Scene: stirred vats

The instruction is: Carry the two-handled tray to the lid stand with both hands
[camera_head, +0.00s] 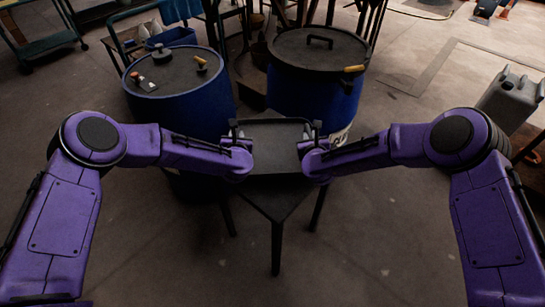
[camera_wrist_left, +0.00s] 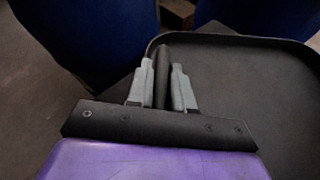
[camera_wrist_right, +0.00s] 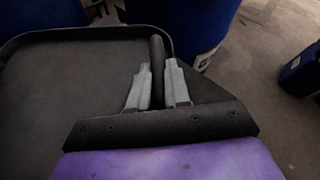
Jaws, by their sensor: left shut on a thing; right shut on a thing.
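The dark two-handled tray (camera_head: 275,143) is in front of me, level and empty, between my two hands. My left gripper (camera_wrist_left: 164,68) is shut on the tray's left handle (camera_wrist_left: 161,85). My right gripper (camera_wrist_right: 157,65) is shut on the right handle (camera_wrist_right: 157,85). A small dark table with several thin legs (camera_head: 275,203) is directly beneath the tray; it looks like the lid stand. Its near corner shows in front of the tray. I cannot tell whether the tray touches its top.
Two blue vats stand just beyond the tray: the left vat (camera_head: 190,110) and the right vat (camera_head: 305,100), both with dark lids. A grey jerrycan (camera_head: 510,100) is at the right. A cart (camera_head: 40,45) is at the far left. The floor nearer me is open.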

